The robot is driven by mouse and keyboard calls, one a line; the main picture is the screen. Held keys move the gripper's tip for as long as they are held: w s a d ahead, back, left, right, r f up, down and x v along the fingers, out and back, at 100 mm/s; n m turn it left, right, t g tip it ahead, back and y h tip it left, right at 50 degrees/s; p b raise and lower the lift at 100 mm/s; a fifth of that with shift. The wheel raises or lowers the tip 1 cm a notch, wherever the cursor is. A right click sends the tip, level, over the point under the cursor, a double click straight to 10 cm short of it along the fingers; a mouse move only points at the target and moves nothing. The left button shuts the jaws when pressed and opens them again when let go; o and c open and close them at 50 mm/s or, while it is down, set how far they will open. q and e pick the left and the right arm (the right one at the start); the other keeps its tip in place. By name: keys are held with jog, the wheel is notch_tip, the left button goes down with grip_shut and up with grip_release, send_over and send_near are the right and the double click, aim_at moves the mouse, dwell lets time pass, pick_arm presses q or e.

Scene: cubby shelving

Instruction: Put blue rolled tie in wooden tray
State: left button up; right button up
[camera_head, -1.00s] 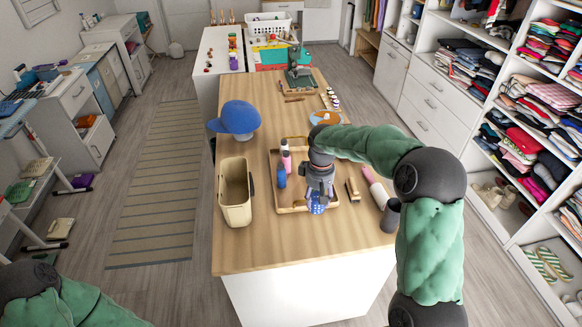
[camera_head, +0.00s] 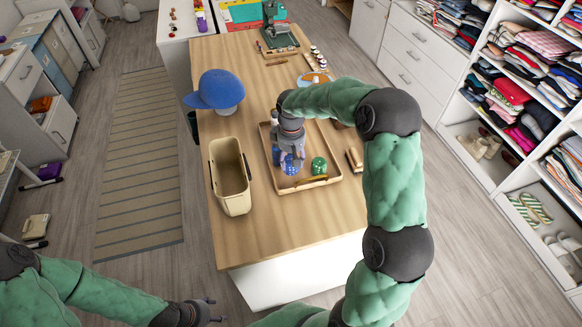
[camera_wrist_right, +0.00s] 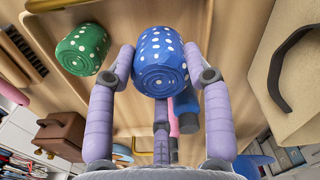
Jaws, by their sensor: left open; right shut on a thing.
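The blue rolled tie with white dots (camera_head: 291,168) is held between the fingers of my right gripper (camera_head: 291,160). In the right wrist view the tie (camera_wrist_right: 160,62) sits between both fingers, its coiled end facing the camera. It is over the front left part of the wooden tray (camera_head: 320,137); I cannot tell whether it touches the tray floor. A green dotted rolled tie (camera_head: 319,165) lies in the tray to its right, and shows in the right wrist view (camera_wrist_right: 82,50). My left gripper (camera_head: 212,311) is open and empty, low at the picture's bottom, away from the table.
A beige bin (camera_head: 231,185) stands left of the tray on the wooden table (camera_head: 245,240). A blue cap (camera_head: 217,90) is behind it. A blue item (camera_head: 277,155) stands close beside my right gripper. A brush (camera_head: 354,159) lies right of the tray. The table front is clear.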

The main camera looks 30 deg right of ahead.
aim_at(291, 168)
jog(key=shift+f+b, duration=0.35)
jog(key=shift+f, duration=1.8)
jog(key=shift+f, duration=0.1)
jog(key=o, duration=1.1)
jog(key=shift+o, duration=0.2)
notch_tip(291, 168, up, 12)
jog(key=shift+r+p, duration=0.15)
jog(key=shift+p, duration=0.85)
